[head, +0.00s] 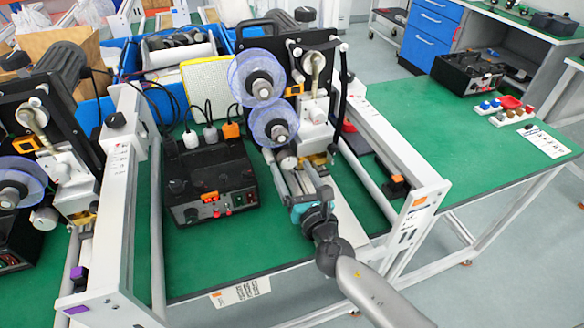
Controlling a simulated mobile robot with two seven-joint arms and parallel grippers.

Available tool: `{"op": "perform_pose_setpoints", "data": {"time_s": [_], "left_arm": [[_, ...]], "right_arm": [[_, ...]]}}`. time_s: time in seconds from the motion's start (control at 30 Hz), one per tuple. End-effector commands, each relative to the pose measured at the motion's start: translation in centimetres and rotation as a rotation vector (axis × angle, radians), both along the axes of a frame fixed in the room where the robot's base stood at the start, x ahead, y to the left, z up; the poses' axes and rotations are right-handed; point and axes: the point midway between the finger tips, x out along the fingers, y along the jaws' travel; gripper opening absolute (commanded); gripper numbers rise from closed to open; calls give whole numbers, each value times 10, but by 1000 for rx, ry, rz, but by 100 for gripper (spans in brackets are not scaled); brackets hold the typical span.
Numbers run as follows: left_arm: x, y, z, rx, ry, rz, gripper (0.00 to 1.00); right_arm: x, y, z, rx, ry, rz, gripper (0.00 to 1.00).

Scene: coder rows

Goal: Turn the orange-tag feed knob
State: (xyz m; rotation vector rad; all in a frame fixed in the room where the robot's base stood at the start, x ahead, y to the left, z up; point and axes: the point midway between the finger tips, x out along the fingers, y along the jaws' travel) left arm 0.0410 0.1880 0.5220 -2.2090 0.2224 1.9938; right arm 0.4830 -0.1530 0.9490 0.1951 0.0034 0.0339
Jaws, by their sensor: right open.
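A coder machine with two clear blue-tinted reels (256,76) stands on the green table. An orange tag (420,202) is on the front end of its right white rail. A pale round knob-like part (287,160) shows below the lower reel. I cannot tell for certain which part is the feed knob. My right gripper (299,182) is open, below the reels and close to the machine's lower front. Its fingertips are partly hard to make out, and I cannot tell whether they touch anything. My left gripper is out of view.
A black control box (207,182) with cables stands left of my right gripper. A similar coder with a purple tag (78,272) is at the left. Blue bins (222,42) are behind. The right green table (450,130) has free room. The green surface in front of the control box is clear.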

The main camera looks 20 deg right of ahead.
Motion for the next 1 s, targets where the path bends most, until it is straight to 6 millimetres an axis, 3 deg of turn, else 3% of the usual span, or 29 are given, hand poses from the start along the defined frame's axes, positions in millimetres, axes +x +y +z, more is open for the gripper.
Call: {"op": "perform_pose_setpoints", "data": {"time_s": [0.43, 1.0], "left_arm": [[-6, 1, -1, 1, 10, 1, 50], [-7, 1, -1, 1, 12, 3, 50]], "right_arm": [[10, 1, 0, 1, 0, 0, 83], [9, 1, 0, 1, 0, 0, 20]]}}
